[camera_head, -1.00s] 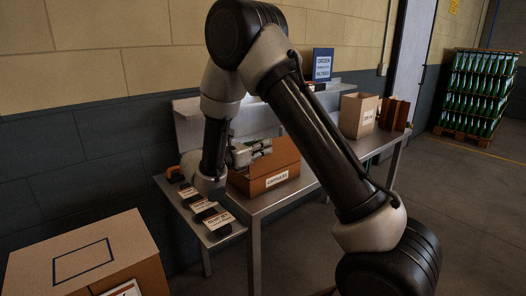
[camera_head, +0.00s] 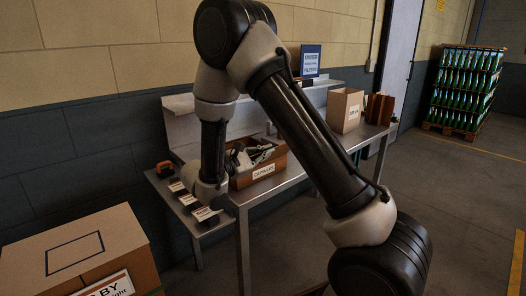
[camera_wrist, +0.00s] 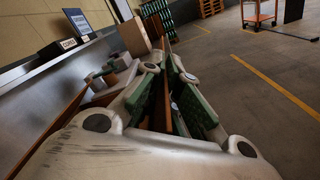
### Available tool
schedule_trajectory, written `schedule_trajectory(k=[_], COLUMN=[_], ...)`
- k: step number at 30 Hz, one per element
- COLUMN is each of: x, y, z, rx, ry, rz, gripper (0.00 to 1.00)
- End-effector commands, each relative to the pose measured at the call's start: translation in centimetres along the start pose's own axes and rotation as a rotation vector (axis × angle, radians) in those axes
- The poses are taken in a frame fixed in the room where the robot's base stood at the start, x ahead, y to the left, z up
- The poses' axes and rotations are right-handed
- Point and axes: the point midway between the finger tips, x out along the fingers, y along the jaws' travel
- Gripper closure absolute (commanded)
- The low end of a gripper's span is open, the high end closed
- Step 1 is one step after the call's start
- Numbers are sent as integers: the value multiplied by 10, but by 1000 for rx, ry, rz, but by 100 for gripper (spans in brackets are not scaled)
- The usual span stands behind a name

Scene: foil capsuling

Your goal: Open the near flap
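The brown cardboard box labelled "CAPSULES" (camera_head: 263,172) stands on the metal table with its top open, and pale and dark shapes show at its opening. My gripper (camera_head: 254,153) is at this opening, partly mixed in view with the contents. In the wrist view, my gripper (camera_wrist: 170,73) has its two green-padded fingers on either side of a thin brown board, with some gap between them. The board looks like the box's near wall or flap; I cannot tell which. Another brown board (camera_wrist: 52,130) slants at the left.
A taller open carton (camera_head: 344,110) and a brown divided holder (camera_head: 379,108) stand farther along the table. A blue sign (camera_head: 310,60) is behind. Labelled dark blocks (camera_head: 190,200) lie on the left shelf. A large carton (camera_head: 75,250) is at front left.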

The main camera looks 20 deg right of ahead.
Motion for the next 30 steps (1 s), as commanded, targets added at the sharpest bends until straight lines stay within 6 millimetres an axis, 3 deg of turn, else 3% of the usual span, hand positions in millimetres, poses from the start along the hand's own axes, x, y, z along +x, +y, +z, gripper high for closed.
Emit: schedule_trajectory(k=[20,21,24,30], x=[1,1,0,0], y=[-9,-9,-8,-7], z=[-4,-4,-4,-3], rx=[-18,-18,-16,-13], ry=[2,2,2,1], rz=[-7,-7,-6,-4], gripper=[100,90,76,76])
